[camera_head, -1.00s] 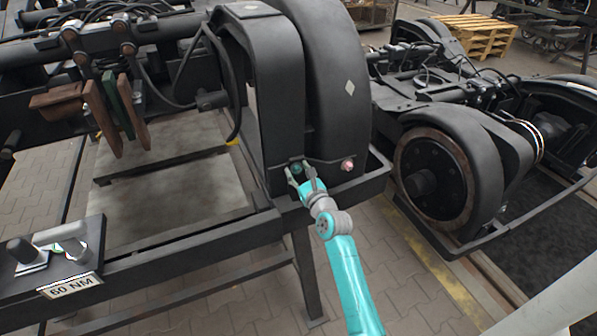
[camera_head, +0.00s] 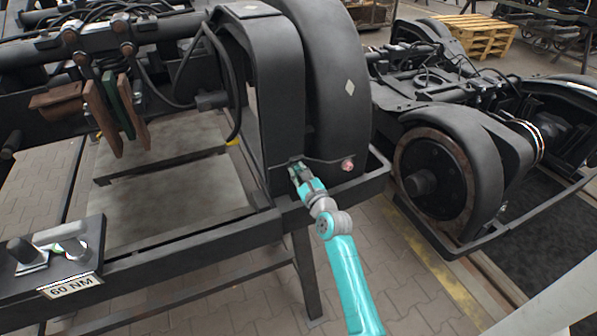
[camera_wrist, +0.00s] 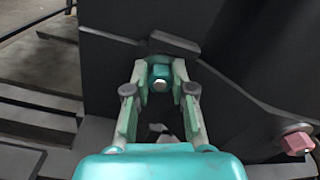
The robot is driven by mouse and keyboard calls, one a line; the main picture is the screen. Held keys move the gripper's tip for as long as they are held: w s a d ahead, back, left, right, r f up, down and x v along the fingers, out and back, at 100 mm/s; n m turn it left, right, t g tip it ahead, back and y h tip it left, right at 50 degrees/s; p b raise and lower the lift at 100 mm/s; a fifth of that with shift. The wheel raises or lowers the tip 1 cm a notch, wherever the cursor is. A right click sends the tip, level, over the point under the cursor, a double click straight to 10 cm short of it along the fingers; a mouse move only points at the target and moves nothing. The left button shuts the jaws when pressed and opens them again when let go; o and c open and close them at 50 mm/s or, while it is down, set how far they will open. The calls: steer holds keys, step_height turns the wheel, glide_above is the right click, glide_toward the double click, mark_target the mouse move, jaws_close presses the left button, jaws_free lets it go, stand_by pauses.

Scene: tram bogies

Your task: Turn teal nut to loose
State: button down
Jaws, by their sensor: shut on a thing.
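The teal nut (camera_wrist: 160,73) sits at the lower front of the black bogie frame, with a pale bolt end at its middle. My gripper (camera_wrist: 159,82) is around it in the wrist view, with one finger on each side, shut on the nut. In the head view my gripper (camera_head: 297,170) meets the frame at the foot of the black arch, and it hides the nut there.
A pink nut (camera_head: 347,164) sits to the right on the same frame; it also shows in the wrist view (camera_wrist: 297,141). A tray with tools and a "60 NM" label (camera_head: 71,286) is at lower left. Another bogie with a wheel (camera_head: 436,178) stands at right.

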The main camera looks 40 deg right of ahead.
steer(key=n, duration=0.8)
steer(key=shift+a, duration=0.1)
steer(key=n, duration=0.7)
steer(key=shift+f, duration=0.15)
steer(key=n, duration=0.6)
steer(key=shift+n, duration=0.4)
steer(key=n, duration=0.6)
steer(key=shift+f+n, duration=0.1)
steer(key=shift+n, duration=0.2)
steer(key=c, duration=1)
jaws_free()
